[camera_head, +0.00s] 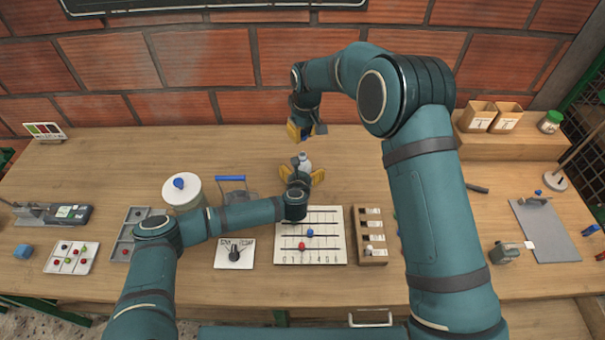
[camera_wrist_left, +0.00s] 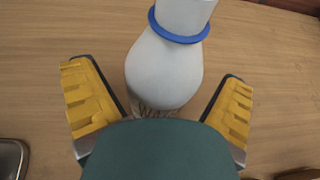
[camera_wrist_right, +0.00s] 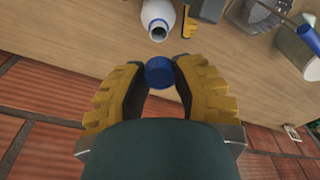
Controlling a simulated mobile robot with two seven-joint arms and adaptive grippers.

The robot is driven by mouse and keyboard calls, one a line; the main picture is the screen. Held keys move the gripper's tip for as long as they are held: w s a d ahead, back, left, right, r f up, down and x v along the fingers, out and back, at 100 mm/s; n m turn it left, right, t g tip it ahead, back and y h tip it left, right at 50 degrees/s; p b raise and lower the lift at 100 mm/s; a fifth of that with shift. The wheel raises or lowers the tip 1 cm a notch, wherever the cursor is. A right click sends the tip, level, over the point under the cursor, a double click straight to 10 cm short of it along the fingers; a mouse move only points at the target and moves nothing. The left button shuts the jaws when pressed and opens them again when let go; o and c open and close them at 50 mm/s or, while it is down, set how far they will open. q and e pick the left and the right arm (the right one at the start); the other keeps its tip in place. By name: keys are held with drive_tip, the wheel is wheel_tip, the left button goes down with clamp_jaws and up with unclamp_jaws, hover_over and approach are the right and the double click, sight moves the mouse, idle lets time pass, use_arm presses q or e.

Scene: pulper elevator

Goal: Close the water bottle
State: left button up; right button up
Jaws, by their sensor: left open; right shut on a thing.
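The white water bottle (camera_head: 304,161) stands upright on the table behind the number-line board, with its mouth uncovered in the right wrist view (camera_wrist_right: 158,20). In the left wrist view its white body and blue neck ring (camera_wrist_left: 180,28) show just beyond the fingers. My left gripper (camera_head: 301,178) is open at the bottle, a yellow finger on each side with gaps showing; it also appears in the left wrist view (camera_wrist_left: 158,105). My right gripper (camera_head: 301,130) is shut on the blue cap (camera_wrist_right: 159,72), held in the air behind the bottle. The cap is mostly hidden in the head view.
A white pot (camera_head: 182,192) with a blue knob and a blue-handled basket (camera_head: 236,188) stand left of the bottle. The number-line board (camera_head: 310,250) lies in front, beside a wooden label rack (camera_head: 370,238). The brick wall (camera_head: 200,62) rises behind the table.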

sight(302, 154)
use_arm(q)
drive_tip(key=c, duration=1.4)
use_arm(e)
drive_tip(key=shift+f, duration=2.45)
drive_tip(key=shift+f, duration=0.15)
drive_tip(key=shift+f, duration=0.75)
drive_tip(key=shift+f, duration=0.55)
use_arm(q)
clamp_jaws()
use_arm(e)
drive_tip(key=m, duration=0.5)
drive_tip(key=shift+s+a+m+h, duration=0.1)
drive_tip(key=shift+a+m+h, duration=0.05)
drive_tip(key=shift+m+h, duration=0.15)
drive_tip(key=m, duration=0.5)
drive_tip(key=shift+m+h, duration=0.4)
